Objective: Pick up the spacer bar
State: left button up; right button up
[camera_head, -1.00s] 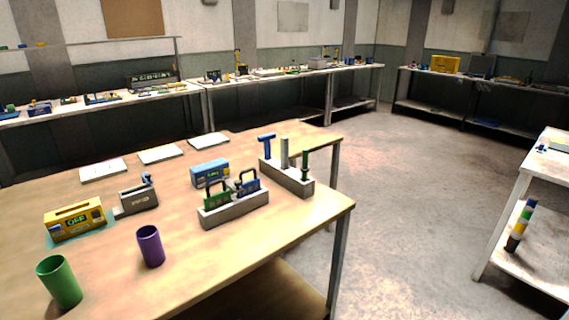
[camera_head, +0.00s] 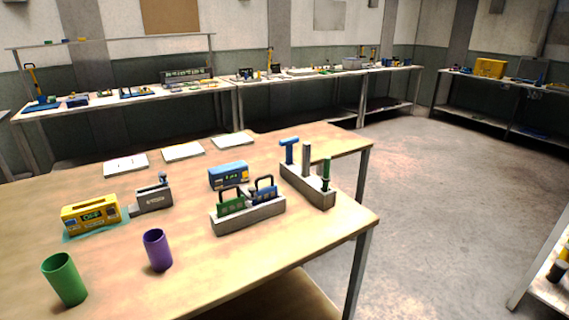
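Neither of my grippers is in view. A grey rack (camera_head: 316,194) on the right part of the wooden table holds three upright pieces: a blue T-shaped tool (camera_head: 289,150), a plain grey bar (camera_head: 306,160) and a green-topped tool (camera_head: 326,175). The plain grey bar stands in the middle and may be the spacer bar; I cannot tell for sure. A grey holder (camera_head: 247,215) just in front holds a green-handled die (camera_head: 231,203) and a blue-handled die (camera_head: 266,190).
The wooden table (camera_head: 205,270) also carries a yellow box (camera_head: 91,215), a grey clamp-like device (camera_head: 152,197), a blue box (camera_head: 229,175), a green cup (camera_head: 64,279), a purple cup (camera_head: 157,250) and three white sheets (camera_head: 183,151). Open floor (camera_head: 430,200) lies to the right.

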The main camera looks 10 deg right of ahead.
aim_at(307, 148)
jog(key=i+l+u, duration=0.1)
jog(key=l, duration=0.35)
jog(key=i+l+u, duration=0.15)
jog(key=l, duration=0.3)
jog(key=i+l+u, duration=0.1)
jog(key=l, duration=0.35)
jog(key=i+l+u, duration=0.15)
jog(key=l, duration=0.3)
jog(key=i+l, duration=0.1)
jog(key=l, duration=0.5)
jog(key=i+l, duration=0.1)
jog(key=l, duration=0.55)
jog(key=i+l, duration=0.1)
jog(key=l, duration=0.5)
